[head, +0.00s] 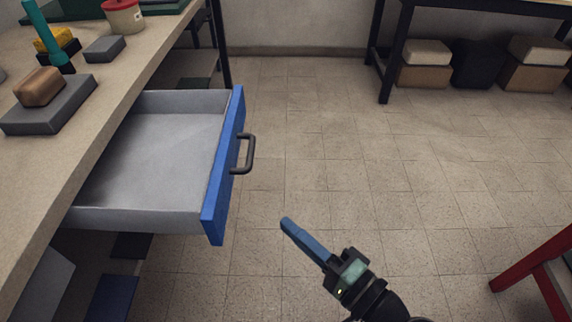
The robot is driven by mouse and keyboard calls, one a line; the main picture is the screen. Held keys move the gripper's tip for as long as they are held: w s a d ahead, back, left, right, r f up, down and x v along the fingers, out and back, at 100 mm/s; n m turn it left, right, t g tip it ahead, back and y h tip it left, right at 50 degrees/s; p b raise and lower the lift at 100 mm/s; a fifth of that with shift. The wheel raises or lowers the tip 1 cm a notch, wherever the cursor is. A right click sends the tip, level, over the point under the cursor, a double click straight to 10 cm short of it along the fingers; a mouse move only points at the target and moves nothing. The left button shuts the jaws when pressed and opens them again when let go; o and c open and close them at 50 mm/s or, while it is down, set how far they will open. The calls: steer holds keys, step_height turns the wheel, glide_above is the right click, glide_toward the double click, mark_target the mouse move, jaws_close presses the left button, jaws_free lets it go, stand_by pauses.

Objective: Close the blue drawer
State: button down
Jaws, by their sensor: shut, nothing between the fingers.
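The blue drawer (222,185) is pulled well out from under the workbench on the left. Its grey inside is empty. A dark handle (246,154) sits on its blue front, which faces right. My gripper (288,224) is shut and empty, with its blue fingers pointing up and left. In the picture it is to the right of the drawer front and below the handle, with floor showing between them.
The workbench (120,95) carries grey blocks, a brown block (40,86), a teal tool (48,38) and a red-lidded tub (123,16). A dark-legged table (385,60) with boxes beneath stands at the back right. A red frame (545,262) is at lower right. The middle floor is clear.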

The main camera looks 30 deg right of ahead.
glide_toward(226, 190)
steer(key=w+d, duration=0.2)
steer(key=w, duration=0.2)
steer(key=shift+w+a+f+b, duration=0.1)
steer(key=shift+w+a, duration=0.2)
steer(key=shift+a, duration=0.2)
steer(key=shift+w+a+r+b, duration=0.1)
steer(key=shift+w+a, duration=0.15)
steer(key=shift+a, duration=0.3)
steer(key=shift+w+a+f+b, duration=0.1)
steer(key=shift+w+a, duration=0.2)
steer(key=shift+a, duration=0.2)
